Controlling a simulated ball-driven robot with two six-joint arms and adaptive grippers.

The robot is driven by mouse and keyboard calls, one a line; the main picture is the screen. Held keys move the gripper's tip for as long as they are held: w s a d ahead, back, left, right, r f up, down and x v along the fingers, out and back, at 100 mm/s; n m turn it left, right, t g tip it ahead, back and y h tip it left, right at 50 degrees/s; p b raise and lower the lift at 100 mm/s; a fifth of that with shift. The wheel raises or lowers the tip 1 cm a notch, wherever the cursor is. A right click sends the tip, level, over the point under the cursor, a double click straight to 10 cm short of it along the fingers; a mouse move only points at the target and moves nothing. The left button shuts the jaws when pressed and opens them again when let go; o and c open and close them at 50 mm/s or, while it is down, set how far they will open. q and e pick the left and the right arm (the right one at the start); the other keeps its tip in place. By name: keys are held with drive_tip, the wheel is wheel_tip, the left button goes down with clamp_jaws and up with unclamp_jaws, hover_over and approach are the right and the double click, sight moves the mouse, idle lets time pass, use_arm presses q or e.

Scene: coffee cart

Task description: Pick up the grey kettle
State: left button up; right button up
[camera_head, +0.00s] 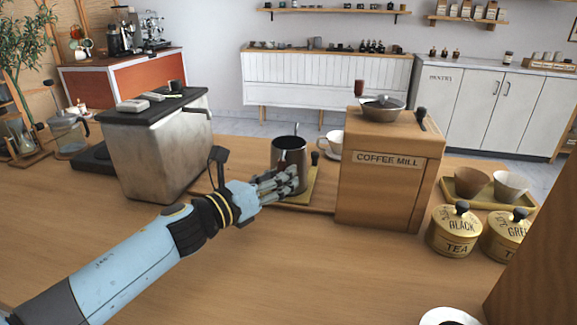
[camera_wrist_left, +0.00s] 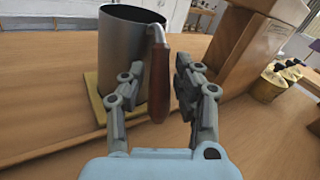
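The grey kettle (camera_head: 290,152) is an open-topped metal cylinder standing upright on a small yellow mat (camera_head: 302,196), left of the coffee mill. In the left wrist view the kettle (camera_wrist_left: 122,45) fills the upper left, with its brown handle (camera_wrist_left: 159,95) facing me. My left gripper (camera_head: 285,181) is at the near side of the kettle and hides part of its lower body in the head view. In the wrist view the left gripper (camera_wrist_left: 160,72) is open, with one finger on each side of the handle and a visible gap at the right finger. My right gripper is not in view.
The wooden coffee mill (camera_head: 388,185) stands close to the right of the kettle. A metal box with a dark top (camera_head: 160,150) stands to the left. A white cup (camera_head: 333,142) is behind. Tea tins (camera_head: 453,238) stand at right. The front counter is largely clear.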

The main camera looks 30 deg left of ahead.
use_arm(q)
drive_tip(key=shift+w, duration=0.15)
clamp_jaws()
drive_tip(key=shift+r, duration=0.1)
idle(0.4)
